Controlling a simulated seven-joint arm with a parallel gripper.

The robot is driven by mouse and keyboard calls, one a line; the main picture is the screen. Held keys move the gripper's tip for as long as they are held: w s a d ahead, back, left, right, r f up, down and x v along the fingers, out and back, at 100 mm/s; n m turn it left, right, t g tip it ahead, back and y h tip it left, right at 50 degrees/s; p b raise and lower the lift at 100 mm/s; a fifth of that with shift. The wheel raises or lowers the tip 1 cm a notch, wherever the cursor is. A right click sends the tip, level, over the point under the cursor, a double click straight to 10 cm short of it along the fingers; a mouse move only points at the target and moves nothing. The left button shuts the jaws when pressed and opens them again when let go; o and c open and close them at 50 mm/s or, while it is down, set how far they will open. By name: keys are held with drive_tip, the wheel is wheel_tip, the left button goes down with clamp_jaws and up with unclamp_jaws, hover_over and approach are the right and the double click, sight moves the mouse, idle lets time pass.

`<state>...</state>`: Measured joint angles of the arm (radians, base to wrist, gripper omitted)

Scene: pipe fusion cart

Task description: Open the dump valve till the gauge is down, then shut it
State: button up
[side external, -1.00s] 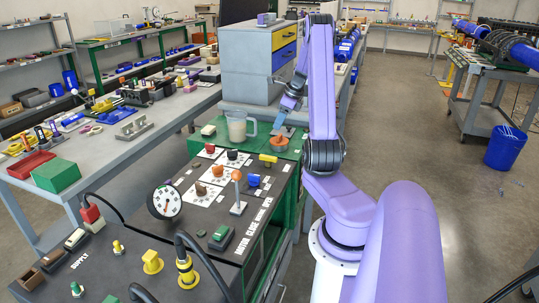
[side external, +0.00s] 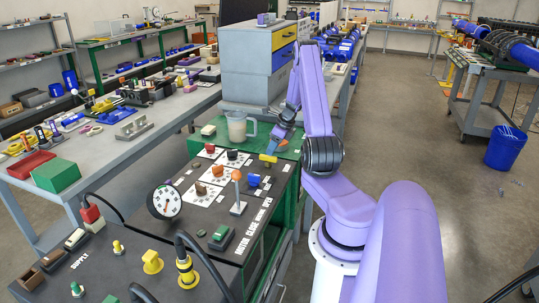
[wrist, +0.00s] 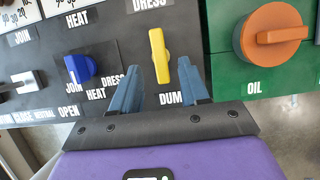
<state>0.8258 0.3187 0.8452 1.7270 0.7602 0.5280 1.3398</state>
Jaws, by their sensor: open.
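The dump valve has a yellow bar handle (wrist: 160,56), above a partly covered label that reads "DUM". The handle stands nearly upright in the wrist view. In the side view the yellow handle (side external: 268,158) is at the far right part of the black panel. My gripper (wrist: 160,82) is open, its two blue-grey fingers on either side of the handle's lower end and apart from it. In the side view my gripper (side external: 274,142) is just above the handle. The round white gauge (side external: 166,202) stands on the panel; its reading is too small to tell.
A blue knob (wrist: 80,69) sits left of the handle and a large orange OIL knob (wrist: 272,36) sits right, on a green panel. An orange-topped upright lever (side external: 237,190) stands nearby. A clear jug (side external: 238,127) stands behind.

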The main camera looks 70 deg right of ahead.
sight(268, 161)
drive_tip(key=shift+x, duration=2.1)
clamp_jaws()
